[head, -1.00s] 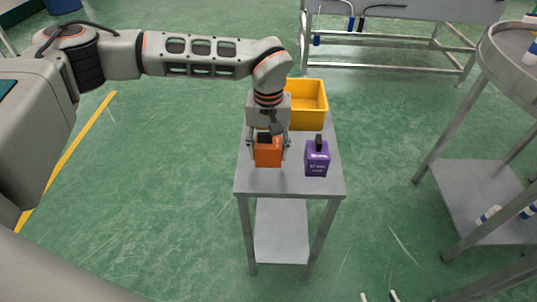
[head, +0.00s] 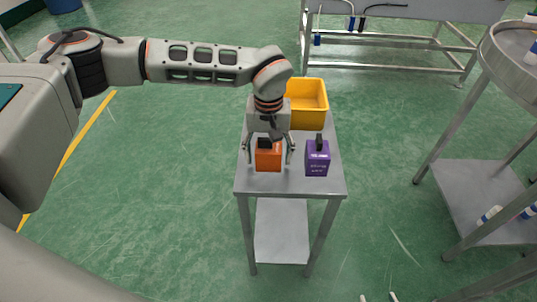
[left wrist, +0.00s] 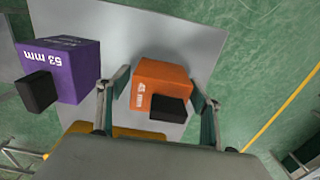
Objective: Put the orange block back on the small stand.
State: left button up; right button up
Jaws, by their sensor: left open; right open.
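The orange block (head: 268,159), with a black handle on top, stands upright on the grey top of the small stand (head: 257,184). My left gripper (head: 268,161) is above it with open fingers on either side, apart from the block. In the left wrist view the block (left wrist: 160,72) sits between the spread fingertips (left wrist: 160,79), with a gap at each side. My right gripper (head: 380,297) shows only its light fingertips at the bottom edge of the head view; they are apart, with nothing seen between them.
A yellow bin (head: 310,104) is at the back of the stand. A round steel table (head: 500,65) is at the right.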

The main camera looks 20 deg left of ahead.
aim_at(268, 139)
pick_arm(q)
notch_tip(268, 139, up, 11)
jog(key=shift+r+p, duration=0.2)
jog(key=shift+p, duration=0.45)
jog(key=shift+r, duration=0.4)
